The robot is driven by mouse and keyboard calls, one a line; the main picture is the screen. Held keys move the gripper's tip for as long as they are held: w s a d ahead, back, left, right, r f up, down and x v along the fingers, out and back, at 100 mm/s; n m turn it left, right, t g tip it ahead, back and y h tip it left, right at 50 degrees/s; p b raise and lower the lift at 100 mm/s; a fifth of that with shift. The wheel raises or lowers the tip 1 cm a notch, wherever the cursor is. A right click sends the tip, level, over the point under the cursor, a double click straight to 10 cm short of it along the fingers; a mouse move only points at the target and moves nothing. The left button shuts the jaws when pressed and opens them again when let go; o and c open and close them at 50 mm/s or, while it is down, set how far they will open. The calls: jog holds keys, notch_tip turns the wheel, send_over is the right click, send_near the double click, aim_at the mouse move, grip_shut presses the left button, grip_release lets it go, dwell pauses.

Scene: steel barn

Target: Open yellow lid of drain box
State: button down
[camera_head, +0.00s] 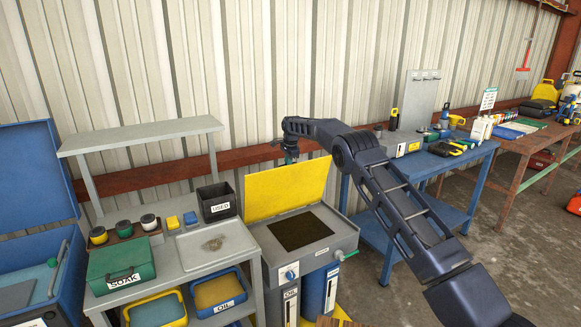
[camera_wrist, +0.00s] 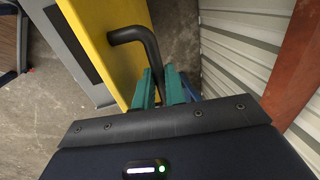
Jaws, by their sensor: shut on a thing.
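The yellow lid (camera_head: 285,190) of the drain box (camera_head: 338,236) stands raised at the back of the box, close to upright, in the head view. The dark recessed top (camera_head: 300,231) of the box is uncovered. In the wrist view the lid (camera_wrist: 110,50) runs along the left, with a black bent handle (camera_wrist: 148,42) on its face. My gripper (camera_wrist: 162,72) has teal fingers shut on the handle. In the head view my gripper (camera_head: 291,156) is at the lid's top edge, small and partly hidden by my wrist.
A grey bench (camera_head: 178,271) with a black USED bin (camera_head: 217,202) and a green SOAK box (camera_head: 121,262) stands left. A blue tool table (camera_head: 420,165) is behind my arm at right. The corrugated wall (camera_head: 250,60) is close behind the lid.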

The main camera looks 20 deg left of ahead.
jog(key=shift+w+a+f, duration=0.2)
jog(key=shift+w+a, duration=0.25)
jog(key=shift+a, duration=0.05)
jog(key=shift+w+a+f, duration=0.15)
jog(key=shift+w+a, duration=0.25)
jog(key=shift+a, duration=0.1)
jog(key=c, duration=1.5)
grip_release()
jog(key=shift+w, duration=0.1)
jog(key=shift+o, duration=0.2)
notch_tip(320, 180, up, 11)
jog(key=s+d, duration=0.1)
jog(key=shift+s+d, duration=0.25)
jog(key=shift+c, duration=0.2)
